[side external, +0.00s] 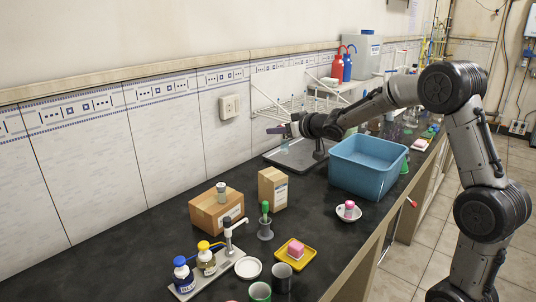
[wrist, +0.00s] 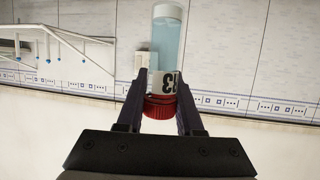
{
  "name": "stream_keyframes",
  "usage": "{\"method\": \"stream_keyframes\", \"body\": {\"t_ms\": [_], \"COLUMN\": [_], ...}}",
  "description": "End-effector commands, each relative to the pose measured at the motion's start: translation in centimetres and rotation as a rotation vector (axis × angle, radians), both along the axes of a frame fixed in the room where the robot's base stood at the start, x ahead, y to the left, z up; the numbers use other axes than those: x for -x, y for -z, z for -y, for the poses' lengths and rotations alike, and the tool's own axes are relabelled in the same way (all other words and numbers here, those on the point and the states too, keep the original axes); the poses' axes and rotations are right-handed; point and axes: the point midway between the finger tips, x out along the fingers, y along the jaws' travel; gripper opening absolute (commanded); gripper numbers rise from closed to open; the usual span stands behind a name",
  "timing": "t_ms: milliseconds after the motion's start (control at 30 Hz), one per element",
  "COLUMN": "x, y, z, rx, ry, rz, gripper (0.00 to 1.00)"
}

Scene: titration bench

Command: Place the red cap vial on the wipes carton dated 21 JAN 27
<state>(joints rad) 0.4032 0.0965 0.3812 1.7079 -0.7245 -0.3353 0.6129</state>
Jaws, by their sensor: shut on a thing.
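My gripper (wrist: 160,78) is shut on the red cap vial (wrist: 168,38), a clear vial with pale blue liquid, a white label with dark characters and a red cap (wrist: 160,108). In the side view my gripper (side external: 283,130) is raised near the tiled wall, above the grey tray, and the vial (side external: 284,146) shows small and pale below it. Two cardboard cartons stand on the dark bench, nearer the camera: a low wide one (side external: 205,218) with a grey-white capped container on top, and a tall one (side external: 266,190) with a bare top. Their label print is too small to read.
The blue basin (side external: 368,168) stands right of the grey tray (side external: 296,156). A drying rack (side external: 262,108) is on the wall behind my gripper. A green-handled tool in a grey holder (side external: 265,222), a bottle tray (side external: 205,270) and a yellow dish (side external: 308,252) stand near the cartons.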

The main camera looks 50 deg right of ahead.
Motion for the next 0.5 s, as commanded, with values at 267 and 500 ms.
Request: {"method": "stream_keyframes", "body": {"t_ms": [267,500], "x": [-4.3,-5.7], "y": [4.3,5.9], "z": [1.4,1.8], "rx": [-0.003,-0.001], "ry": [0.0,-0.001], "rz": [-0.002,0.0], "gripper": [0.0,0.0]}}
